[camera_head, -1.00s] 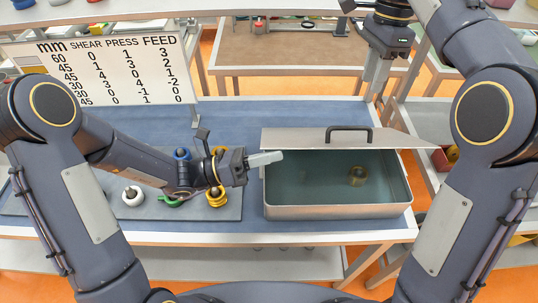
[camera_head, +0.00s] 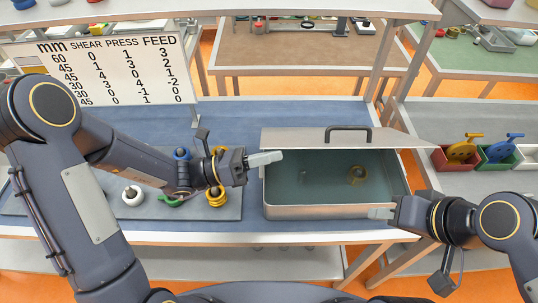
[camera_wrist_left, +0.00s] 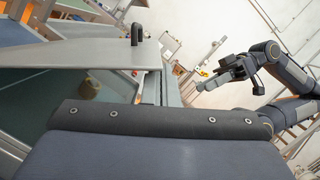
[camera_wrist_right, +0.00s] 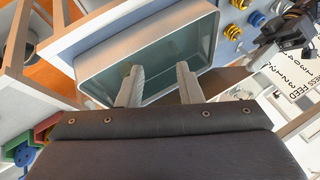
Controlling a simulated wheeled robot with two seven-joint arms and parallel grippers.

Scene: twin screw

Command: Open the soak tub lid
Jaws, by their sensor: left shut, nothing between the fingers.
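The grey metal soak tub (camera_head: 330,211) stands on the blue bench, its interior open to view with liquid inside. A brass-coloured ring-like part (camera_head: 357,175) lies in it. The flat lid (camera_head: 300,139), with a dark handle (camera_head: 348,129), sits over the back of the tub and juts past its right side. My left gripper (camera_head: 266,158) is shut and empty at the tub's left side, near the lid's left end; whether it touches is unclear. My right gripper (camera_head: 378,213) is at the tub's front right corner. In the right wrist view its fingers (camera_wrist_right: 159,85) are apart, with nothing held.
A grey mat (camera_head: 100,205) with several coloured rings and parts lies left of the tub. A number board (camera_head: 105,70) stands behind it. Red and green bins (camera_head: 447,158) sit on a side bench at right. The blue bench (camera_head: 240,115) is clear behind the mat.

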